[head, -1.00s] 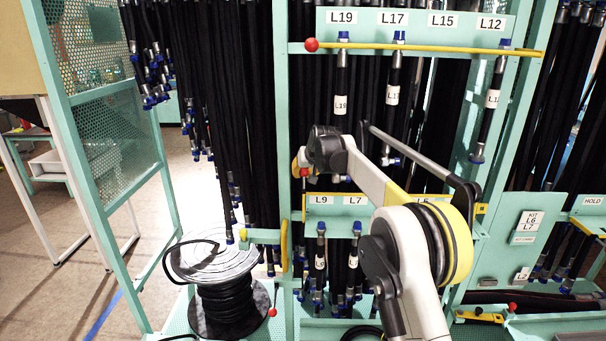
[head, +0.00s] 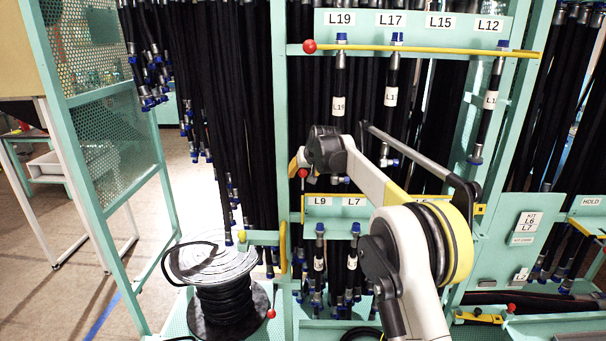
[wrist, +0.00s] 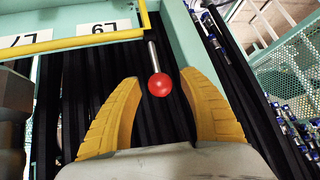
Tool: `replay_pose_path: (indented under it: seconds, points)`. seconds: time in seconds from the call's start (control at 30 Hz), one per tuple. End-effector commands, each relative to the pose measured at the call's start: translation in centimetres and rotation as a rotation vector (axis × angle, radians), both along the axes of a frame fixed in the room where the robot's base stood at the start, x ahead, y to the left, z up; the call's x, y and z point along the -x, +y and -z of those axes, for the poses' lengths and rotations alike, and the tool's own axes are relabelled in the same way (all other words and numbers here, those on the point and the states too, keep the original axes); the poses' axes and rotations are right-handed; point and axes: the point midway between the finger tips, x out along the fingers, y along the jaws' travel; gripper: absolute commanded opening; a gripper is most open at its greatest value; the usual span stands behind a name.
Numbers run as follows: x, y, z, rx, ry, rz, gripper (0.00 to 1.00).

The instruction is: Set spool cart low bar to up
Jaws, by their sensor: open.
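A low yellow bar (head: 340,206) runs along the L9/L7 label plate (head: 338,200) in the head view. It also shows in the wrist view (wrist: 85,42), where the labels appear upside down. At its end a grey stem carries a red knob (wrist: 160,86), also visible in the head view (head: 303,173), above the bar. My gripper (wrist: 159,78) is open, with one yellow finger on each side of the red knob. In the head view my arm hides part of the bar and most of the gripper.
An upper yellow bar (head: 420,50) with its own red knob (head: 310,46) crosses below labels L19 to L12. A hose spool (head: 225,300) stands at lower left, near another red-knobbed lever (head: 271,313). Black hoses (head: 245,120) hang close behind my gripper.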

Motion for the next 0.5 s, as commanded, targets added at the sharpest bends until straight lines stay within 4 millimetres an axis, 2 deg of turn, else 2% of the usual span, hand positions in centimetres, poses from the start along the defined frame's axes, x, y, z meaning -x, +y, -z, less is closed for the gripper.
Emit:
replay_pose_path:
  seconds: [0.5]
  points:
    - [4.6,-1.7,-4.9,0.0,-0.001,0.002,0.49]
